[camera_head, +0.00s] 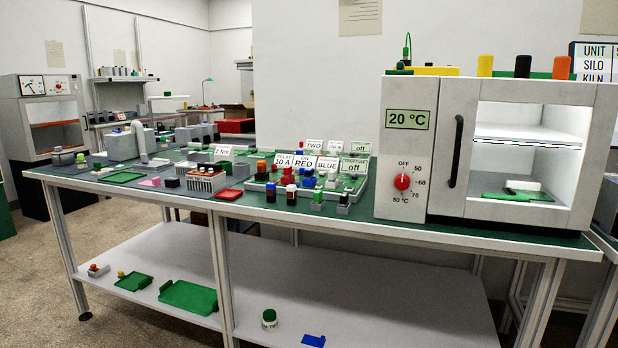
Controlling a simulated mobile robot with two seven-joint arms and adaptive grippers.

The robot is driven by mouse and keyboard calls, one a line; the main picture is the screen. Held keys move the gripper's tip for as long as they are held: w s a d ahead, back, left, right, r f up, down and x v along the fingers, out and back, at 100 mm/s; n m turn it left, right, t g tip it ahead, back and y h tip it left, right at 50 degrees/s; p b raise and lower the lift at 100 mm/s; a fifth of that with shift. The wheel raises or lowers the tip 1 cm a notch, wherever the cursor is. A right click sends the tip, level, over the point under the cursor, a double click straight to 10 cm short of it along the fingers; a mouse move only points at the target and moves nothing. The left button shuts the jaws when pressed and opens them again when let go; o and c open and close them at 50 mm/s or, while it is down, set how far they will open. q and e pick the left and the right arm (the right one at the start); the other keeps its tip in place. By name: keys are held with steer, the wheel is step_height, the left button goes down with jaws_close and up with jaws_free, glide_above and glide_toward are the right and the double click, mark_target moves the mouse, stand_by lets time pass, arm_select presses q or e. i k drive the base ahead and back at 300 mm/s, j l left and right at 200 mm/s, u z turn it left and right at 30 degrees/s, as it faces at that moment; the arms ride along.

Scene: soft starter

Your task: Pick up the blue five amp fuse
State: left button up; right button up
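Several small parts with blue on them stand on the long green-topped bench (450,232), and I cannot tell which is the five amp fuse. One dark blue part with an orange top (270,192) stands near the front edge. A dark blue part with a light top (291,194) stands just right of it. More small blue parts (308,180) sit on the green board behind, under cards reading "10 A", "RED" and "BLUE". No amp marking is readable on the parts. Neither of my grippers shows in this view.
A white oven (410,175) with a red dial stands on the right of the bench. A grey slotted block (206,181) and a red tray (229,194) lie left of the blue parts. The lower shelf (360,300) holds green trays and a flat blue piece (313,340).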

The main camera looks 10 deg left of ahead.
mark_target(309, 173)
steer(key=i+j, duration=0.1)
steer(key=j, duration=0.25)
steer(key=i+j, duration=0.1)
steer(key=j, duration=0.25)
steer(key=i+j+z, duration=0.1)
steer(key=j+z, duration=0.15)
steer(key=j, duration=0.25)
steer(key=j+z, duration=0.2)
steer(key=j, duration=0.25)
steer(key=i+j, duration=0.05)
